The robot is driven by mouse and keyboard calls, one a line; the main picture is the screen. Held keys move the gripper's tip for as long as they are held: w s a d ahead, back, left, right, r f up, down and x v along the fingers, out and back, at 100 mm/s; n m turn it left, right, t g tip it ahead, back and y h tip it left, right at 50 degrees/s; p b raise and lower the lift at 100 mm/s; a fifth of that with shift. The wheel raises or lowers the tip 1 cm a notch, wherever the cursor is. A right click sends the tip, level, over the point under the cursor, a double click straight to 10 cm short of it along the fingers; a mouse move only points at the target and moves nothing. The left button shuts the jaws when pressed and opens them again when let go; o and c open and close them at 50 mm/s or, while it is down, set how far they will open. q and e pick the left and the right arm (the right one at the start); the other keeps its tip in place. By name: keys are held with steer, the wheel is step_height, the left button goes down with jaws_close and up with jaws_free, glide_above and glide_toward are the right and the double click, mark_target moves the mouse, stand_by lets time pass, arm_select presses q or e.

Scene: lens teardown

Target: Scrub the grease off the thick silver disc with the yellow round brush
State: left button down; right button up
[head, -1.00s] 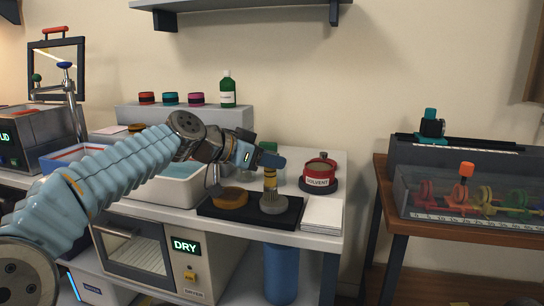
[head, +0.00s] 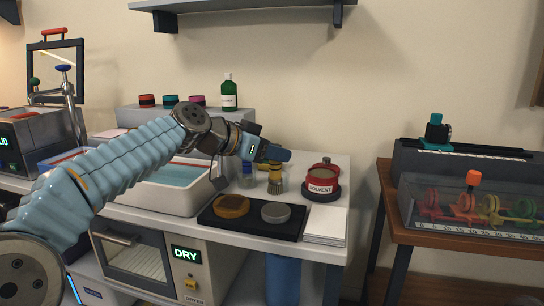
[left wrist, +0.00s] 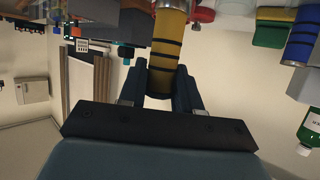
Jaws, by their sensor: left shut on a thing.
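The thick silver disc (head: 275,212) lies flat on the right part of a black tray (head: 250,228). Its top looks plain grey; I cannot make out grease at this size. My left gripper (head: 275,156) is shut on the yellow round brush (head: 276,182), bristles down, behind the disc and apart from it. In the left wrist view the brush's yellow, black-banded handle (left wrist: 168,45) sits between my left fingers (left wrist: 165,88). I cannot tell whether the bristles touch the worktop. My right gripper is not in view.
An amber disc (head: 231,206) lies left of the silver one. A red solvent can (head: 321,184) stands right of the brush, close by. A blue-handled tool (head: 247,176) stands to its left. White sheets (head: 325,226) lie right of the tray; a water basin (head: 170,190) is left.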

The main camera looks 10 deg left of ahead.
arm_select(q)
steer(key=shift+w+r+p, duration=0.1)
steer(key=shift+r+p, duration=0.2)
steer(key=shift+r, duration=0.25)
steer(key=shift+r+p, duration=1.3)
steer(key=shift+r, duration=0.75)
